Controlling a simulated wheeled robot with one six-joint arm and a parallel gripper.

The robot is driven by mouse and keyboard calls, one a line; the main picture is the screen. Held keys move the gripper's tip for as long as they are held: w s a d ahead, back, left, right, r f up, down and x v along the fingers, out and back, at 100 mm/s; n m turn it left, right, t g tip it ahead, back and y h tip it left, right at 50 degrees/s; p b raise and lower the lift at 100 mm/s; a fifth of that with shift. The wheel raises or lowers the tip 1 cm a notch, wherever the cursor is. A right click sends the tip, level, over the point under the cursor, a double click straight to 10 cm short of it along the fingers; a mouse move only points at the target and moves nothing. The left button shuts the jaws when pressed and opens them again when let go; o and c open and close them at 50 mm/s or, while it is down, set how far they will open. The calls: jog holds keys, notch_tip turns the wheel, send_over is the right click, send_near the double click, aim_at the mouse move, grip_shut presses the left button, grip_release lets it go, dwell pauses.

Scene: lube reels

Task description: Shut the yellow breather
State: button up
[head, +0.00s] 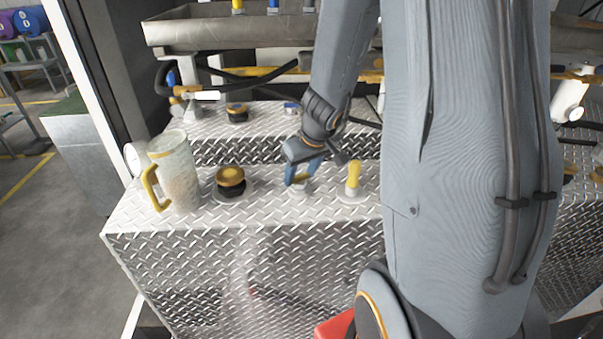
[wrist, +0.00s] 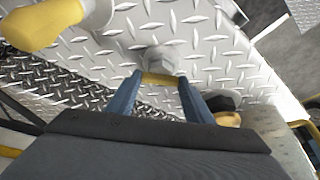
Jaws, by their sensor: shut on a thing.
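My gripper (head: 297,178) has blue fingers, which also show in the wrist view (wrist: 160,95). It is shut on a small yellow piece (wrist: 160,79), seen edge-on between the fingers. This piece sits at a grey hex fitting (wrist: 162,58) on the tread-plate deck; the fitting's pale base (head: 298,190) shows under the fingers in the head view. A second yellow handle (head: 353,176) stands upright on a pale round base to the right, and is at upper left in the wrist view (wrist: 42,24). I cannot tell by looks which yellow part is the breather.
A black cap with a yellow top (head: 230,181) and a pale jug with a yellow handle (head: 175,175) stand left of my gripper. Another black-and-yellow cap (head: 237,113) is on the rear ledge. Hoses and a metal trough (head: 230,32) lie behind.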

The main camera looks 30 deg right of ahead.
jog(key=shift+r, duration=0.1)
jog(key=shift+s+a+r+m+h+p, duration=0.1)
jog(key=shift+m+h+p, duration=0.15)
jog(key=shift+m+p, duration=0.35)
jog(key=shift+a+r+m+h+p, duration=0.1)
jog(key=shift+m+h+p, duration=0.15)
jog(key=shift+m+p, duration=0.35)
jog(key=m+h+p, duration=0.1)
jog(key=m+p, duration=0.1)
jog(key=p, duration=0.1)
jog(key=shift+f+m+p, duration=0.25)
jog(key=shift+m+p, duration=0.35)
jog(key=shift+m, duration=0.1)
jog(key=o, duration=1.1)
jog(key=p+v, duration=0.6)
jog(key=v, duration=0.1)
jog(key=shift+a+r, duration=0.15)
jog(key=shift+r, duration=0.25)
